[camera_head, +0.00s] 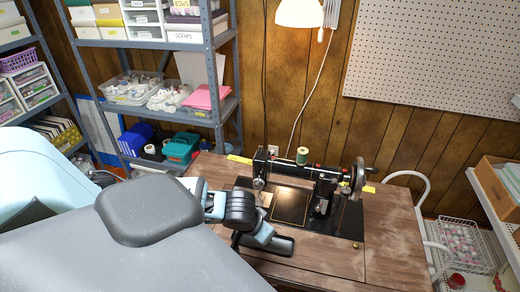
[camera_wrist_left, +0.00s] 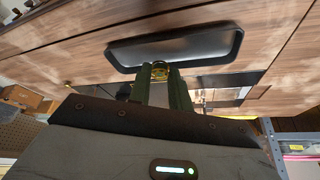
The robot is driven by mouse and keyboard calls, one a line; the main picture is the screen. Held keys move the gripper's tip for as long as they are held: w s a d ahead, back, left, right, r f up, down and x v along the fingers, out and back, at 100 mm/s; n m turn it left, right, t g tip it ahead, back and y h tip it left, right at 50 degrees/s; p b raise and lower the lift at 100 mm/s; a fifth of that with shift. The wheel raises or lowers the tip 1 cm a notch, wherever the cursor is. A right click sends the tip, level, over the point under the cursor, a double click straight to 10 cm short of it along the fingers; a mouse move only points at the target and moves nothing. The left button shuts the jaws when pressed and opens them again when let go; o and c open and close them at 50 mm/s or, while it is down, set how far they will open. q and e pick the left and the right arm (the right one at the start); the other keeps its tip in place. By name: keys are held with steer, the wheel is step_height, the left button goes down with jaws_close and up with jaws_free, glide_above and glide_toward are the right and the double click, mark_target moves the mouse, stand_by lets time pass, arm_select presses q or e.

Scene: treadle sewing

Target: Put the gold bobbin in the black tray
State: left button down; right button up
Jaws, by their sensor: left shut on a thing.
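The gold bobbin (camera_wrist_left: 160,72) shows in the left wrist view between the two dark fingers of my left gripper (camera_wrist_left: 162,67), which is shut on it. The black tray (camera_wrist_left: 215,40) is an oblong with rounded corners and a raised rim. It lies on the wooden table just beyond the fingertips in that view. The bobbin overlaps the tray's near rim there, and I cannot tell its height above it. In the head view my left arm reaches over the table and hides the fingers and bobbin. A dark piece of the tray (camera_head: 281,245) shows beside the wrist. My right gripper is not in view.
The black sewing machine (camera_head: 290,168) with a green spool (camera_head: 302,155) stands behind my left wrist. Its handwheel (camera_head: 359,180) is at the right. The wooden table top (camera_head: 390,235) is clear at the right. A metal shelf (camera_head: 215,120) stands at the back left.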

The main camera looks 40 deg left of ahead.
arm_select(q)
steer(key=shift+w+a+f, duration=0.1)
steer(key=shift+a+f, duration=0.1)
steer(key=shift+f, duration=0.7)
steer(key=shift+w+a+f, duration=0.1)
steer(key=shift+a+f, duration=0.1)
steer(key=shift+f, duration=0.7)
steer(key=c, duration=1.6)
jaws_free()
steer(key=shift+o, duration=0.2)
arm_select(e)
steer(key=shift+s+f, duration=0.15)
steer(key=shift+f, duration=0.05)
arm_select(q)
steer(key=shift+s+r, duration=0.1)
